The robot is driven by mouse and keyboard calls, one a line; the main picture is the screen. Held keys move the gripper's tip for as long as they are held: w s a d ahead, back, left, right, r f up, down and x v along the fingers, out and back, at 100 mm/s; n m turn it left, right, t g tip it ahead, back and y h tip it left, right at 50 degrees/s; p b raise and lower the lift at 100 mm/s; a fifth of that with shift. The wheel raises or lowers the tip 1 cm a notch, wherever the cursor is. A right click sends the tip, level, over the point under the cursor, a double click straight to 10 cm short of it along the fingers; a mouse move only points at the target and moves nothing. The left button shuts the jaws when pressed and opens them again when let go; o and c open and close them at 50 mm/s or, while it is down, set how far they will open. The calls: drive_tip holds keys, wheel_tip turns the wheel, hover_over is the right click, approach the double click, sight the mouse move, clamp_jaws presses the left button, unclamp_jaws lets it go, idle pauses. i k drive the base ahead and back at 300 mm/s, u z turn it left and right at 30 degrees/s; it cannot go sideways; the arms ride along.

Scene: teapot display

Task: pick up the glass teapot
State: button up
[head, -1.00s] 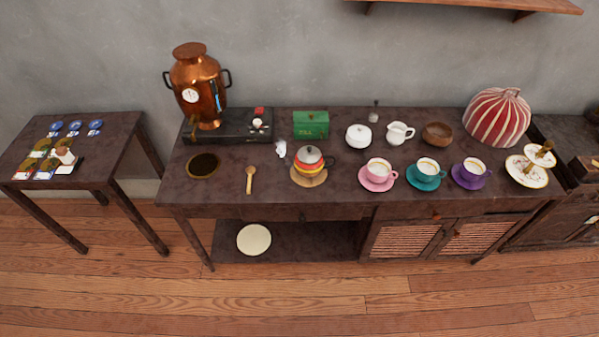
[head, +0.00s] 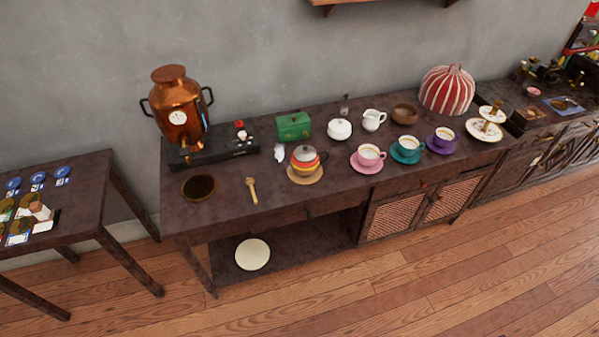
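My gripper is not in view.
Around the teapot on the long table (head: 221,213) are a wooden spoon (head: 252,190), a green box (head: 293,126), a white lidded pot (head: 339,129) and a pink cup (head: 369,154). A copper urn (head: 178,107) stands at left. The wooden floor in front is clear.

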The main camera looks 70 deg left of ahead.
sight(303, 170)
drive_tip(key=z, duration=0.15)
drive_tip(key=k, duration=0.8)
drive_tip(key=u, duration=2.7)
drive_tip(key=i, duration=0.9)
drive_tip(key=u, duration=0.05)
